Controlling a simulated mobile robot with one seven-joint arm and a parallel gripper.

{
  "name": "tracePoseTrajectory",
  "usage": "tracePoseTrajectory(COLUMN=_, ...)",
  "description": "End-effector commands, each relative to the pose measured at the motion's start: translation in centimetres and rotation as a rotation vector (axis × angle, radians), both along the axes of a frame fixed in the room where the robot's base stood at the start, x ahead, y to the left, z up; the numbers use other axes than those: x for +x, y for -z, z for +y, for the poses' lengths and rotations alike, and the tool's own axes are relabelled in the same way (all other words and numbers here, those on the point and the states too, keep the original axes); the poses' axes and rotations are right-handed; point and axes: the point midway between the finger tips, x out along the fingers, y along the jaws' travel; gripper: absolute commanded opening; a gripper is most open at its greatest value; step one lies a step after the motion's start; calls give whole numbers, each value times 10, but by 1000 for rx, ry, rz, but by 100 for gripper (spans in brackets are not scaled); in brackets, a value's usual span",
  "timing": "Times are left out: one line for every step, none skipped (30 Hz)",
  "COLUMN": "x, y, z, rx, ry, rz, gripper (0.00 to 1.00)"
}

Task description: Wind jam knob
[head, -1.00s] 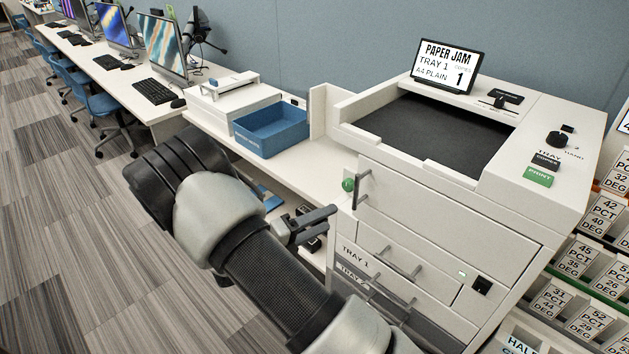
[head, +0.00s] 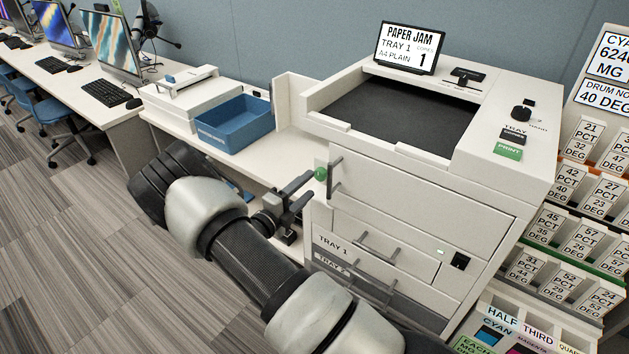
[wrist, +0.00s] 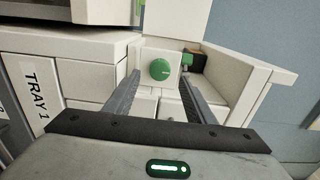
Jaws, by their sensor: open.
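The green jam knob (head: 321,173) sits on the left side of the white printer (head: 420,200), near its front edge. In the wrist view the round knob (wrist: 159,70) faces me on a white plate, just beyond and between the fingertips. My gripper (head: 300,190) is open and empty beside the printer's left side, close to the knob; the gap between them is hard to judge. Its two dark fingers also show in the wrist view (wrist: 160,78), one on each side of the knob. The printer's screen (head: 409,47) reads PAPER JAM, TRAY 1.
A dark bar handle (head: 335,177) stands out from the printer front right by the knob. TRAY 1 (head: 335,245) is shut below. A blue bin (head: 235,124) stands on the bench at left. Card racks (head: 590,200) stand at right. Open floor lies at left.

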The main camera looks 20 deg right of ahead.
Motion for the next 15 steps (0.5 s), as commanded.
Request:
tracePoseTrajectory(x=5, y=1, z=-9, rx=1, ry=2, rz=-1, gripper=50)
tracePoseTrajectory(x=8, y=1, z=-14, rx=1, ry=3, rz=1, gripper=50)
tracePoseTrajectory(x=11, y=0, z=-19, rx=0, ry=2, rz=0, gripper=50)
tracePoseTrajectory(x=14, y=0, z=-22, rx=0, ry=1, rz=0, gripper=50)
tracePoseTrajectory(x=16, y=0, z=-25, rx=1, ry=2, rz=-1, gripper=50)
tracePoseTrajectory(x=18, y=0, z=-29, rx=0, ry=2, rz=0, gripper=50)
tracePoseTrajectory(x=20, y=0, z=-31, rx=0, ry=2, rz=0, gripper=50)
tracePoseTrajectory(x=21, y=0, z=-33, rx=1, ry=1, rz=1, gripper=50)
tracePoseTrajectory(x=23, y=0, z=-34, rx=0, ry=0, rz=1, gripper=50)
tracePoseTrajectory(x=24, y=0, z=-36, rx=0, ry=0, rz=1, gripper=50)
tracePoseTrajectory(x=24, y=0, z=-37, rx=0, ry=0, rz=1, gripper=50)
tracePoseTrajectory(x=25, y=0, z=-37, rx=0, ry=0, rz=1, gripper=50)
tracePoseTrajectory(x=25, y=0, z=-38, rx=0, ry=0, rz=1, gripper=50)
tracePoseTrajectory(x=25, y=0, z=-38, rx=-1, ry=0, rz=1, gripper=50)
tracePoseTrajectory(x=25, y=0, z=-38, rx=0, ry=-1, rz=1, gripper=50)
